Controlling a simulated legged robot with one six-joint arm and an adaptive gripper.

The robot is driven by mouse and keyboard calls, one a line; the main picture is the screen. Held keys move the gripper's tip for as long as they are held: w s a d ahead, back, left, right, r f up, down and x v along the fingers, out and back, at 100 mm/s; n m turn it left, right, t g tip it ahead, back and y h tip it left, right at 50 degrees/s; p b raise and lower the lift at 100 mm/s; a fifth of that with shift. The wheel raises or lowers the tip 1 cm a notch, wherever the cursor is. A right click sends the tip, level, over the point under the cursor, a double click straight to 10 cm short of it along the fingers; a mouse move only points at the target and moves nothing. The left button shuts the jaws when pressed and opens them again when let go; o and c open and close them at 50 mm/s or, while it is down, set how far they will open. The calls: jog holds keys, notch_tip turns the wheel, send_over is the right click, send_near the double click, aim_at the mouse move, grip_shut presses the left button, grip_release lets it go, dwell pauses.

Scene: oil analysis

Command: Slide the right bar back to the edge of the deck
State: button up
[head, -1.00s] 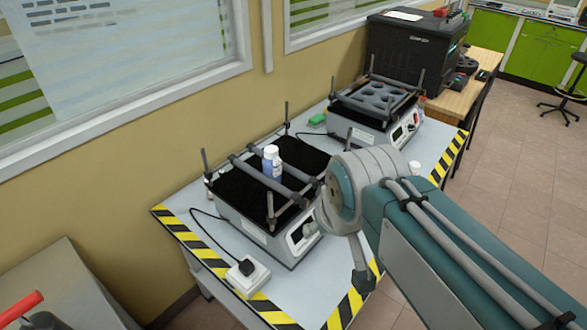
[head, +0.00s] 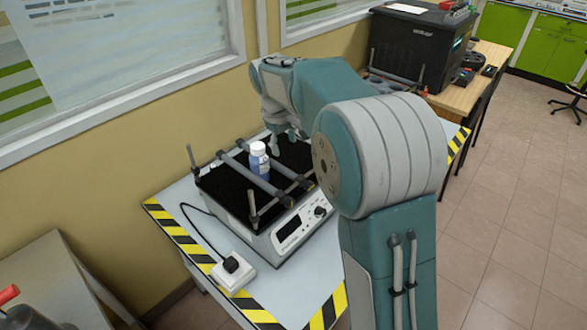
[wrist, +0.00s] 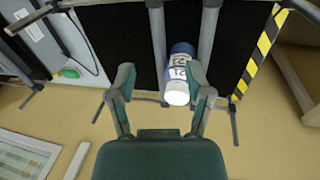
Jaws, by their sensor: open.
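The right bar (head: 291,174) lies across the black deck (head: 228,187) of the near shaker, inward from the deck's right edge. The left bar (head: 243,173) runs roughly parallel to it. A bottle (head: 258,161) with a white cap and blue body stands between the two bars. My gripper (head: 284,129) is over the deck's far part, partly hidden by my arm. In the wrist view my gripper (wrist: 160,72) is open, with the right bar (wrist: 157,40) between its fingers. The right finger is close to the bottle (wrist: 180,75); contact cannot be told.
Upright posts stand at the deck's corners. A power block (head: 233,275) with a black plug sits on the table at front left. A second shaker is largely hidden behind my arm. A green object (wrist: 69,74) shows in the wrist view. The wall is close behind the table.

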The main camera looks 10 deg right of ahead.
aim_at(288, 171)
jog(key=w+f, duration=0.1)
jog(key=f, duration=0.3)
jog(key=d+f, duration=0.1)
jog(key=f, duration=0.2)
jog(key=w+f, duration=0.1)
jog(key=f, duration=0.3)
jog(key=shift+w+d+f, duration=0.35)
jog(key=shift+d, duration=0.05)
jog(key=shift+f, duration=0.2)
jog(key=shift+a, duration=0.15)
jog(key=shift+c, duration=0.3)
grip_shut()
